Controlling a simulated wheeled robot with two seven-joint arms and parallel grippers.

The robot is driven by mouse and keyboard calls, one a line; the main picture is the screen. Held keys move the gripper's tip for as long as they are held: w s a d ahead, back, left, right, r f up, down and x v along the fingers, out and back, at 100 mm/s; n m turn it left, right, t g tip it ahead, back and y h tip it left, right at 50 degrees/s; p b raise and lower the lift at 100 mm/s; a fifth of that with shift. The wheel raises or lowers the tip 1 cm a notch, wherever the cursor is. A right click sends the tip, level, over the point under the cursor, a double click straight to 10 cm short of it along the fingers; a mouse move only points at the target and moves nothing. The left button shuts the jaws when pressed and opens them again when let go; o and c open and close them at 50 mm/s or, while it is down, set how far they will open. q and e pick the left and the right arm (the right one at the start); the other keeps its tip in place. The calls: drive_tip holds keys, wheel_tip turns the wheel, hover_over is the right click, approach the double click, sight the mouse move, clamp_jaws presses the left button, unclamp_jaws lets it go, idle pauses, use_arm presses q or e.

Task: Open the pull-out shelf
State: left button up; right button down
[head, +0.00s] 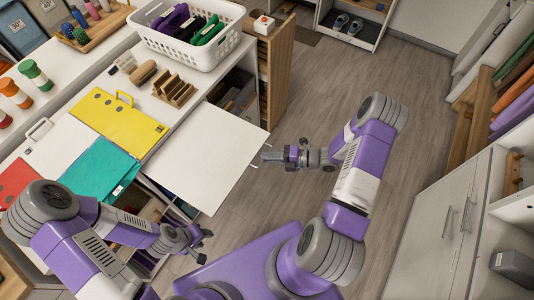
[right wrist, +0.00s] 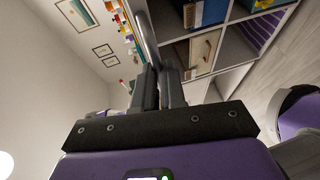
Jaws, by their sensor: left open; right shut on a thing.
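The white pull-out shelf (head: 208,158) sticks out from the cubby unit over the floor, well extended. My right gripper (head: 272,157) is at the shelf's outer right edge. My left gripper (head: 196,246) is open and empty, low in front of the unit, below and apart from the shelf's near corner.
A white basket (head: 190,58) and a wooden rack (head: 175,92) stand on the unit top. Yellow (head: 120,118) and teal (head: 100,168) folders lie left of the shelf. Grey cabinets (head: 435,225) line the right. The wooden floor (head: 325,80) between is clear.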

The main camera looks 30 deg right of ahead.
drive_tip(key=c, duration=1.2)
unclamp_jaws()
drive_tip(key=v, duration=0.7)
drive_tip(key=shift+s+d+r+p, duration=0.1)
drive_tip(key=shift+s+d+p, duration=0.05)
drive_tip(key=shift+d+p, duration=0.15)
drive_tip(key=shift+a, duration=0.1)
